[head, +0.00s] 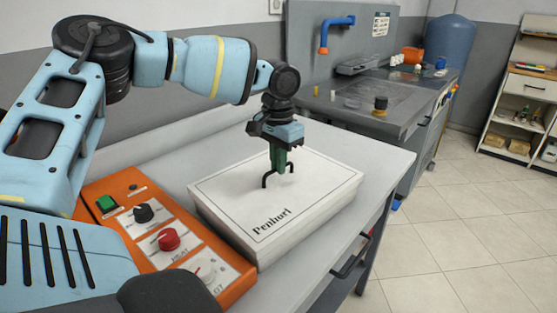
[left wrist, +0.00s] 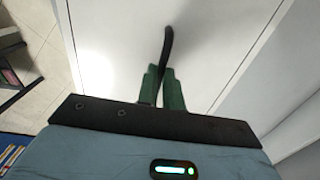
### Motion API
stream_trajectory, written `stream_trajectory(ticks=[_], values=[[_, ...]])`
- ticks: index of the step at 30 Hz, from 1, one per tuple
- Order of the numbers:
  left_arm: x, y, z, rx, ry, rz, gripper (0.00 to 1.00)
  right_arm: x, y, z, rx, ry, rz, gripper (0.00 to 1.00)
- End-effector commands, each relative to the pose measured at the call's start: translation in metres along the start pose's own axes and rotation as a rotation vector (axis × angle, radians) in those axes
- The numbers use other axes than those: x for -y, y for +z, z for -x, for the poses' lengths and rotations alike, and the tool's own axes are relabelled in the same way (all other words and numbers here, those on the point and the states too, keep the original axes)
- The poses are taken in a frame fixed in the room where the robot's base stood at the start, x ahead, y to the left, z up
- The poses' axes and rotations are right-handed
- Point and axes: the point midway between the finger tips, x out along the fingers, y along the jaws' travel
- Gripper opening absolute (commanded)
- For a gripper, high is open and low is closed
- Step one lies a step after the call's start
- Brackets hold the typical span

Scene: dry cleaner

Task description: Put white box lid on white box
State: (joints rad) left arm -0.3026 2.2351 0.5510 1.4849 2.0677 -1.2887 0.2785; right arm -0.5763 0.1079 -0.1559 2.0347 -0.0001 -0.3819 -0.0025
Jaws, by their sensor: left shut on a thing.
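The white box lid (head: 325,183) is a flat white panel with a thin black border, printed lettering and a black handle (head: 265,182). It lies over the white box (head: 310,232) on the grey table, roughly lined up with it. I cannot tell whether it is fully seated. My left gripper (head: 279,168) points down over the lid's middle, its green fingers shut on the handle. In the left wrist view the fingers (left wrist: 165,85) close around the dark handle (left wrist: 167,45) above the white lid surface (left wrist: 115,40). The box's inside is hidden. My right gripper is not in view.
An orange control panel (head: 125,192) with a green switch and black and red knobs stands left of the box. The grey table (head: 375,150) has bare room behind the box. A counter with a blue tap (head: 325,38) stands behind, shelves (head: 525,95) at right.

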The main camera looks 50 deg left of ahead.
Motion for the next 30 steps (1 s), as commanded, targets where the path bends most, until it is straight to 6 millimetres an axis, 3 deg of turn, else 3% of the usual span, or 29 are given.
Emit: stream_trajectory(ticks=[30], values=[[0.0000, -0.0001, -0.0091, 0.000, 0.000, 0.000, 0.00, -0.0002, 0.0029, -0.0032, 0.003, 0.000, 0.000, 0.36]])
